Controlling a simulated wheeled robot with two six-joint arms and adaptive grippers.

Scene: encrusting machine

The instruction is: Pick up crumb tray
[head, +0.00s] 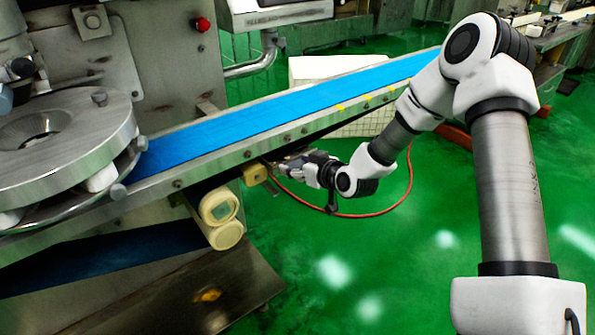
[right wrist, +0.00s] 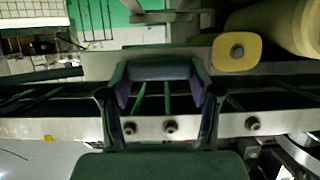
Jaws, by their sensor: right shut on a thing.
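My right gripper (head: 287,166) reaches in from the right to the near side of the sloping conveyor, just under its steel side rail. In the right wrist view its two dark fingers (right wrist: 160,85) stand on either side of a dark grey bar, and the gripper is shut on it. I take this bar to be part of the crumb tray (right wrist: 160,70). The rest of the tray cannot be made out clearly in either view. Its contents are not visible. My left gripper is not in view.
The blue conveyor belt (head: 270,113) runs above the gripper. Cream rollers (head: 222,218) and a yellow block (head: 254,174) sit close to its left. A red hose (head: 390,203) lies on the green floor, otherwise open at front right. A white crate (head: 335,66) stands behind.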

